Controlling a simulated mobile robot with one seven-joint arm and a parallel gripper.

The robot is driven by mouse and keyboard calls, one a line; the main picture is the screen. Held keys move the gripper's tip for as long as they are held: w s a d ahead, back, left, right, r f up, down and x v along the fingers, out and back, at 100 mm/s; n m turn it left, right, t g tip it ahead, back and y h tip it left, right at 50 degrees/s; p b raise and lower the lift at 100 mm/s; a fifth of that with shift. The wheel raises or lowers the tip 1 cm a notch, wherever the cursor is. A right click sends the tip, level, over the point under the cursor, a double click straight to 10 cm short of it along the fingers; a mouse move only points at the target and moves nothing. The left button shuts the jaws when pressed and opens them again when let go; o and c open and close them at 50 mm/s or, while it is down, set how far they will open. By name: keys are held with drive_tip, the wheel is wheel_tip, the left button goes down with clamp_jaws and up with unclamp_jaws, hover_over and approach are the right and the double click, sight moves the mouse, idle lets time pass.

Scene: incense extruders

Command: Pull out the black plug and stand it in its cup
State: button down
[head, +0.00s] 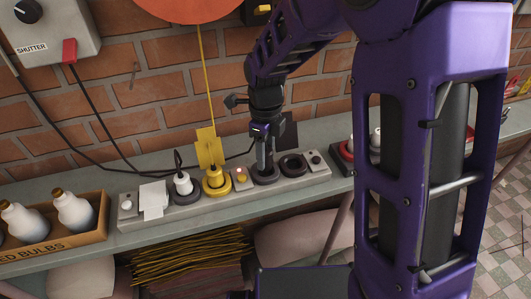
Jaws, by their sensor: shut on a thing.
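My gripper (264,163) points straight down over a dark round socket (265,181) on the long grey strip. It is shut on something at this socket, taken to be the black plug. The fingers hide most of it, so I cannot tell whether it is seated or lifted. To the right is another dark ring (293,165) with an open-looking middle. I cannot tell for certain which ring is the plug's cup. A black card (288,131) stands behind, partly covered by my wrist.
On the strip (312,177) stand a yellow plug (215,179) with a yellow card, a white plug (183,183) and a white card (152,197). A box of bulbs (78,240) is at left. A brick wall stands close behind. A red-rimmed item (345,151) is at right.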

drive_tip(key=shift+f+b, duration=0.75)
drive_tip(key=shift+f, duration=0.5)
drive_tip(key=shift+c, duration=1.6)
unclamp_jaws()
